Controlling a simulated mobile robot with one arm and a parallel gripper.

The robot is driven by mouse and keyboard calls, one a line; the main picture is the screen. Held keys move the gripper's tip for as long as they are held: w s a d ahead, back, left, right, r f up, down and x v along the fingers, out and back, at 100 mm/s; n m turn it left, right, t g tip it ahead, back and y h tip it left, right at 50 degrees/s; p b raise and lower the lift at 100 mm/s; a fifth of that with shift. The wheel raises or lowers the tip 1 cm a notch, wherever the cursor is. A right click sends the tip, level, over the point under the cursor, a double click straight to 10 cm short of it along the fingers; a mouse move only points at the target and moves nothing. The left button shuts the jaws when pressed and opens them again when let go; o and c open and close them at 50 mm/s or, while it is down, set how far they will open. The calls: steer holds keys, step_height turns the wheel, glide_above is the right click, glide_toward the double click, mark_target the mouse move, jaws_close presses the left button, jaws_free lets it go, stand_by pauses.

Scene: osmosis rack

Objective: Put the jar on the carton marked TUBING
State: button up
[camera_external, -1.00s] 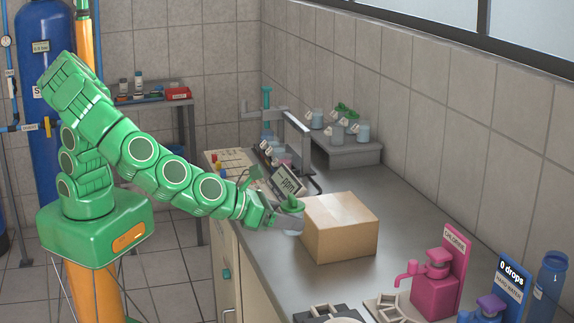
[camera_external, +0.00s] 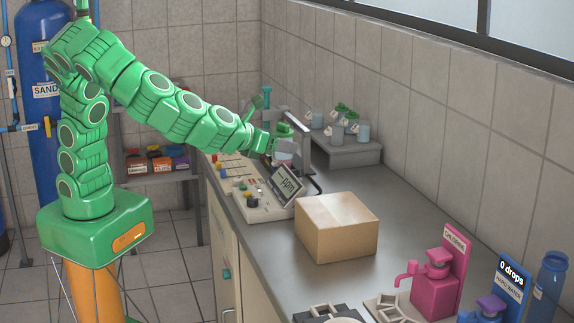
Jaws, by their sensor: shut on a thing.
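My gripper (camera_external: 277,148) is raised above the counter, at the end of my green arm. It is shut on a small jar (camera_external: 284,130) with a green lid and a pale body, and the fingers partly hide it. The jar looks upright and is in front of the grey stand in this view. A closed brown carton (camera_external: 338,228) sits on the counter, lower and to the right of the jar, apart from it. Its top is clear. I see no TUBING mark on the faces in view.
A ppm meter (camera_external: 287,184) and its panel stand on the counter left of the carton. A grey riser (camera_external: 345,150) with several jars is behind. A pink dispenser (camera_external: 434,285) and a blue one (camera_external: 490,310) stand at the front right.

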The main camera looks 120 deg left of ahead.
steer(key=shift+s+a+r, duration=0.2)
steer(key=shift+s+a, duration=0.1)
steer(key=shift+a, duration=0.05)
steer(key=shift+w+a, duration=0.1)
steer(key=shift+a, duration=0.05)
steer(key=w+a+f, duration=0.2)
steer(key=w+f, duration=0.2)
steer(key=w, duration=0.5)
glide_above(333, 210)
steer(key=s, duration=0.1)
step_height(333, 210, down, 4)
steer(key=shift+d+f, duration=0.1)
steer(key=shift+f, duration=0.1)
steer(key=shift+w+f, duration=0.55)
steer(key=shift+f, duration=1.65)
steer(key=shift+f, duration=0.1)
steer(key=o, duration=1.1)
steer(key=shift+f, duration=0.1)
steer(key=shift+c, duration=0.2)
